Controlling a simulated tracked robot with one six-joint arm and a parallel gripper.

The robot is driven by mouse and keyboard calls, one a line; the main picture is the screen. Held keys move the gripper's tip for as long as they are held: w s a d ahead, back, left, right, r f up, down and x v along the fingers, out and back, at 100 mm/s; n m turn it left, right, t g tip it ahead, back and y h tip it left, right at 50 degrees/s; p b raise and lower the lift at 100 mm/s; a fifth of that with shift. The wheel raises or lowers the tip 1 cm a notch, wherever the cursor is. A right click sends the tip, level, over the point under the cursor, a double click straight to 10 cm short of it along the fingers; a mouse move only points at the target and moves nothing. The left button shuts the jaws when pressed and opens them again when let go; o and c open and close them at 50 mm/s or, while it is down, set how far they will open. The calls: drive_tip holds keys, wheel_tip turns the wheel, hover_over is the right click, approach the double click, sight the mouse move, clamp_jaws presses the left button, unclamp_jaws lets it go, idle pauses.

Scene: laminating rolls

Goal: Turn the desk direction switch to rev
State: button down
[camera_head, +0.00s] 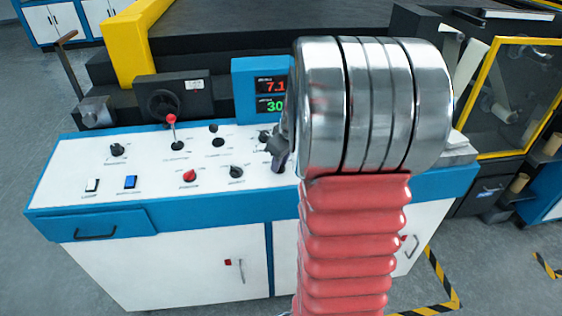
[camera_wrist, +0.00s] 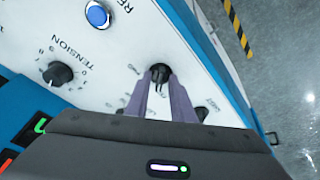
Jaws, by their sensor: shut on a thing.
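The black switch knob (camera_wrist: 160,70) sits on the white desk panel (camera_wrist: 110,45) in the wrist view. My gripper (camera_wrist: 161,82) has its purple fingers shut on this knob, from the lower side of the picture. The small labels around the knob are too blurred to read surely, so rev cannot be made out. In the head view my gripper (camera_head: 279,161) reaches down to the right part of the panel. My arm hides much of that area, and the held knob cannot be made out there.
A tension dial (camera_wrist: 57,73) and a blue button (camera_wrist: 97,14) are near the knob. In the head view the panel carries a red-topped lever (camera_head: 171,120), a red knob (camera_head: 190,176) and several black knobs. A display (camera_head: 262,88) stands behind.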

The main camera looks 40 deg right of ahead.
drive_tip(key=shift+n, duration=0.5)
drive_tip(key=c, duration=1.9)
unclamp_jaws()
drive_tip(key=shift+o, duration=0.2)
drive_tip(key=d+v, duration=0.1)
drive_tip(key=v, duration=1.2)
drive_tip(key=shift+a+r, duration=0.35)
drive_tip(key=shift+s, duration=0.1)
